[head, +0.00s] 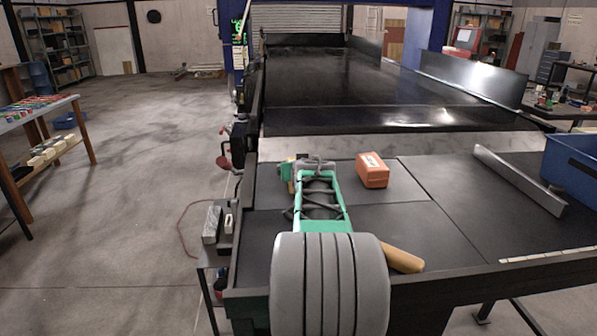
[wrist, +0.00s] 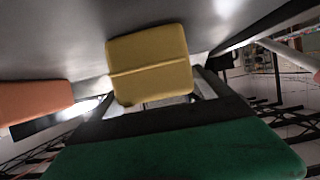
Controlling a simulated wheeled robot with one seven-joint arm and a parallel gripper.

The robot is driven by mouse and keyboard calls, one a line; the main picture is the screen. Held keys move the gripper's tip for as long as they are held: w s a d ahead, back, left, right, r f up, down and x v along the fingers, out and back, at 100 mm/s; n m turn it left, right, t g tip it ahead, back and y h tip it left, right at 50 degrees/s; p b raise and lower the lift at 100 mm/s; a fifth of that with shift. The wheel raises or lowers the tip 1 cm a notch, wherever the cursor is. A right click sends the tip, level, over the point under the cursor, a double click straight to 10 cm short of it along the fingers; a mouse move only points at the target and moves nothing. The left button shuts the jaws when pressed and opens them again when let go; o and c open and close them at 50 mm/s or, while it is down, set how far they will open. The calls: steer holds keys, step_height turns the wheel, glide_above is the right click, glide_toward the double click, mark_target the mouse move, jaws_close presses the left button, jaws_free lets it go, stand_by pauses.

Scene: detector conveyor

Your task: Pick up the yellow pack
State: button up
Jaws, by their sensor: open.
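The yellow pack (wrist: 150,62) is a block with rounded edges and a raised seam across it. In the wrist view it lies straight ahead of my gripper (wrist: 154,99), its near end at the gap between the fingers. The fingers are open, one to each side of that near end; I cannot tell whether either touches it.
An orange pack (head: 372,170) lies close to the right of my gripper; it also shows in the wrist view (wrist: 35,101). A tan cylinder (head: 402,260) lies nearer. A metal bar (head: 518,180) and blue bin (head: 573,170) are on the right. Deck between is clear.

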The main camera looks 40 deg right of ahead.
steer(key=shift+c, duration=0.2)
jaws_close()
steer(key=shift+r, duration=0.15)
stand_by(0.7)
